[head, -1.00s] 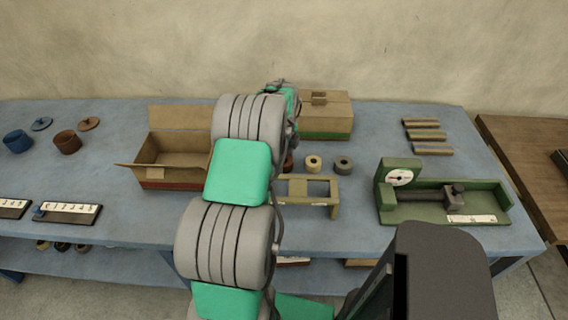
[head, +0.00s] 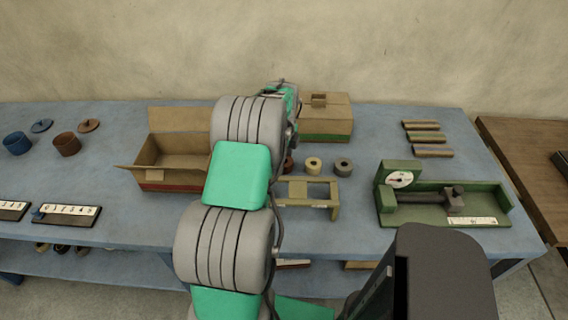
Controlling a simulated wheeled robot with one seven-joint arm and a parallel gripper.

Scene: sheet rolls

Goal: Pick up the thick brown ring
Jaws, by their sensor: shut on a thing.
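A brown ring (head: 288,166) shows only in part on the blue bench, at the right edge of my arm, which covers the rest of it. How thick it is cannot be told. A cream ring (head: 313,165) and a dark grey ring (head: 343,167) lie to its right in a row. My arm reaches across the bench, its wrist above the brown ring in the picture. My gripper's fingers are hidden behind my arm, so their contact with the ring does not show.
An open cardboard box (head: 178,178) stands left of my arm, a closed box (head: 326,125) behind. A tan stand (head: 322,205) is in front of the rings. A green gauge fixture (head: 440,208) stands right. The bench (head: 365,120) is bare between closed box and stacked strips.

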